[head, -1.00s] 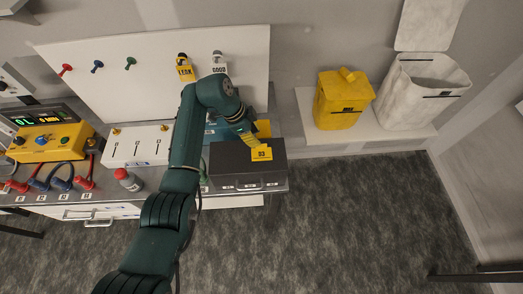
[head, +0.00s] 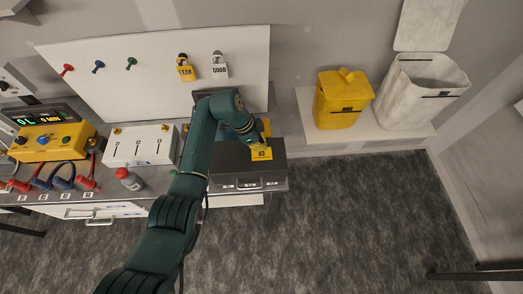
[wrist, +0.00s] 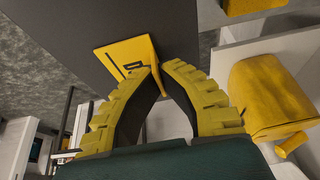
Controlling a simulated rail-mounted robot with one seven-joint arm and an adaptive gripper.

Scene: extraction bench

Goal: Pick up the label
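The label (head: 261,154) is a small yellow plate with dark print. It lies on top of the dark grey box (head: 230,180) on the bench. In the wrist view the label (wrist: 124,58) shows just beyond my fingertips, with a narrow yellow edge of it bent toward me. My gripper (wrist: 161,68) has yellow ribbed fingers curved close together, their tips on either side of that edge. A small gap shows between the tips; I cannot tell whether they press on the label. In the head view my gripper (head: 262,132) is right behind the label.
A yellow bin (head: 340,103) and a white bin (head: 412,95) stand on a shelf at the right. Two padlocks (head: 185,68) hang on the white board. A white switch box (head: 138,146) and a red-capped bottle (head: 130,180) are left of my arm.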

